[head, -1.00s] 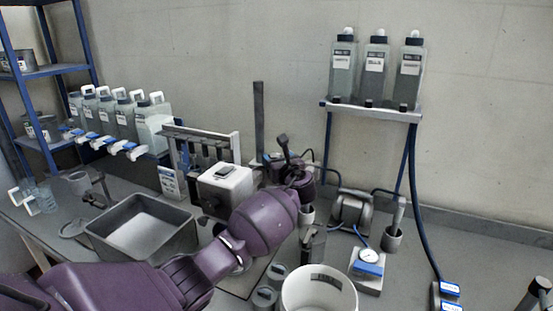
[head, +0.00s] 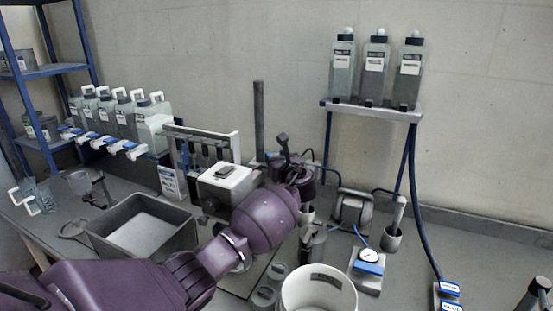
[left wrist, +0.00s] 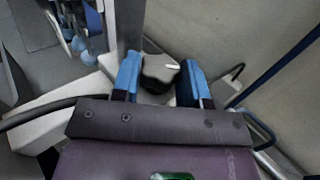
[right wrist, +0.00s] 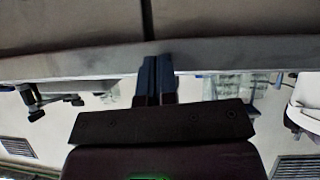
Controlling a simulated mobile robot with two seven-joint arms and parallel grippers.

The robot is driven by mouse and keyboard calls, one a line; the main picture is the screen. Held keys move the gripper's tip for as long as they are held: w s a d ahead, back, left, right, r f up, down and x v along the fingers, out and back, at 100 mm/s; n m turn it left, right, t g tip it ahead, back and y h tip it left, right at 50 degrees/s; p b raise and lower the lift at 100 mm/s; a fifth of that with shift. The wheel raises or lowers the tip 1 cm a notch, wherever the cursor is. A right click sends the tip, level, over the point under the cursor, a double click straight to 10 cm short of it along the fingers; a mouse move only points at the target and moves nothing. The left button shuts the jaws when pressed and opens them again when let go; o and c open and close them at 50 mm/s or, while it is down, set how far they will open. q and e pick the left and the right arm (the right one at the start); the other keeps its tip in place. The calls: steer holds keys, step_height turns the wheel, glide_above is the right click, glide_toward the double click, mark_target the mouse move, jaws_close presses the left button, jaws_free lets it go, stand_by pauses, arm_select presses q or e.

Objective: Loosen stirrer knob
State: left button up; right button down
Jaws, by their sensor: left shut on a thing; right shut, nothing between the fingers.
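The stirrer knob (left wrist: 158,73) is dark and lobed, with a white mark on its top, in the left wrist view. My left gripper (left wrist: 158,80) is shut on it, one blue-padded finger on each side. In the head view my left gripper (head: 293,160) is at the middle of the bench, behind my purple wrist, which hides the knob there. The white stirrer box (head: 222,185) stands just left of the wrist. My right gripper (right wrist: 158,80) is shut and empty in the right wrist view, with its fingers together, away from the knob.
A white bucket (head: 318,295) and a gauge block (head: 367,268) stand to the right.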

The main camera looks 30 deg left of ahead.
arm_select(q)
steer(key=shift+d+g, duration=0.1)
steer(key=shift+g, duration=0.2)
steer(key=shift+w+n+g+y, duration=0.15)
steer(key=shift+n+g+y, duration=0.65)
steer(key=shift+n+g, duration=0.1)
steer(key=shift+w+d+n+g+y+b, duration=0.1)
steer(key=shift+n+g+y+b, duration=0.2)
steer(key=shift+n+g+y, duration=0.35)
steer(key=n+g+b, duration=0.1)
steer(key=g, duration=0.1)
steer(key=n+g+y+b, duration=0.1)
steer(key=g, duration=0.1)
steer(key=shift+w+f+n, duration=0.1)
steer(key=shift+f+n, duration=0.1)
steer(key=shift+n, duration=0.05)
steer(key=n+g+b, duration=0.2)
steer(key=g+b, duration=0.2)
steer(key=shift+w+f, duration=0.1)
steer(key=shift+w, duration=0.05)
steer(key=shift+n+g+b, duration=0.4)
steer(key=shift+n+g, duration=0.15)
steer(key=shift+n, duration=0.05)
steer(key=shift+r, duration=0.2)
